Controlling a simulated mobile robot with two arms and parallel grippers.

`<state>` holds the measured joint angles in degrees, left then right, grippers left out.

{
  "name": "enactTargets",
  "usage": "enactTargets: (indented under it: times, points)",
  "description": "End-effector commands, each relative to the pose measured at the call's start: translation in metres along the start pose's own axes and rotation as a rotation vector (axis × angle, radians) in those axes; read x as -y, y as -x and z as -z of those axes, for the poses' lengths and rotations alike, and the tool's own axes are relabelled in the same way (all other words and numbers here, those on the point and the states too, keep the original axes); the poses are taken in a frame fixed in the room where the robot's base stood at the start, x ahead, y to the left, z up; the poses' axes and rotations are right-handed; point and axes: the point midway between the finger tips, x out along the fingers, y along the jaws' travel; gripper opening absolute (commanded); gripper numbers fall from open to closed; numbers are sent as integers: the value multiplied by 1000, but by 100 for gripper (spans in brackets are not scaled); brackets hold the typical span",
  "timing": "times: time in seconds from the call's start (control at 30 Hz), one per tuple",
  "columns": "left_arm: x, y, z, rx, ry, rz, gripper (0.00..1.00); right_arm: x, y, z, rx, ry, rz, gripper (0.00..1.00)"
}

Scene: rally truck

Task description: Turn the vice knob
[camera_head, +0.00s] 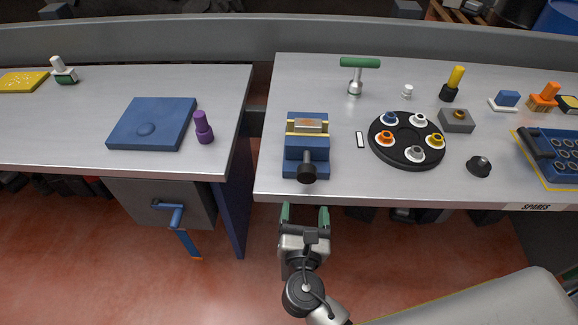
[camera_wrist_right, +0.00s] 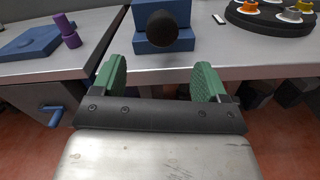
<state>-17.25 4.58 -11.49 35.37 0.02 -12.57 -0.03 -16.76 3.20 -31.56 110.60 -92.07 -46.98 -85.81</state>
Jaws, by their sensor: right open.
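The blue vice (camera_head: 306,140) stands on the right-hand workbench near its front left corner, with a copper-coloured piece (camera_head: 308,123) between its jaws. Its black round knob (camera_head: 306,172) points toward me at the bench's front edge. The knob also shows in the right wrist view (camera_wrist_right: 163,28), top centre. My right gripper (camera_head: 305,214) is open and empty, just in front of the bench edge. Its green fingers point toward the vice, apart from the knob. In the right wrist view the knob lies beyond and between the fingertips (camera_wrist_right: 162,72). My left gripper is not in view.
A black round tray (camera_head: 381,150) with several coloured rings sits right of the vice. A green T-handle (camera_head: 360,64) stands behind. A left bench holds a blue plate (camera_head: 125,135) and purple peg (camera_head: 203,128). A gap separates the benches.

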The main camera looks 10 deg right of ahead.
Motion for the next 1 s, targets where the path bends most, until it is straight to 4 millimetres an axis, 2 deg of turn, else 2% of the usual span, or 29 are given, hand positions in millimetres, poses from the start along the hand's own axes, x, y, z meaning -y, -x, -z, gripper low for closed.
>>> enactTargets:
  times: [0.3, 0.5, 0.7, 0.97, 1.0]
  points:
    - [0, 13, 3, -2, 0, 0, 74, -1, -57, -1, 0, -1, -1, 74]
    - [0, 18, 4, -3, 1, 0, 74, 0, -88, 0, -2, -3, -1, 74]
    - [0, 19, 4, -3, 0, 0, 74, 0, -101, 2, -4, -4, 0, 74]
    - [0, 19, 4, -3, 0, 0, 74, 0, -102, 2, -4, -4, -1, 74]
    - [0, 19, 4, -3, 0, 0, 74, 0, -102, 2, -4, -4, -1, 69]
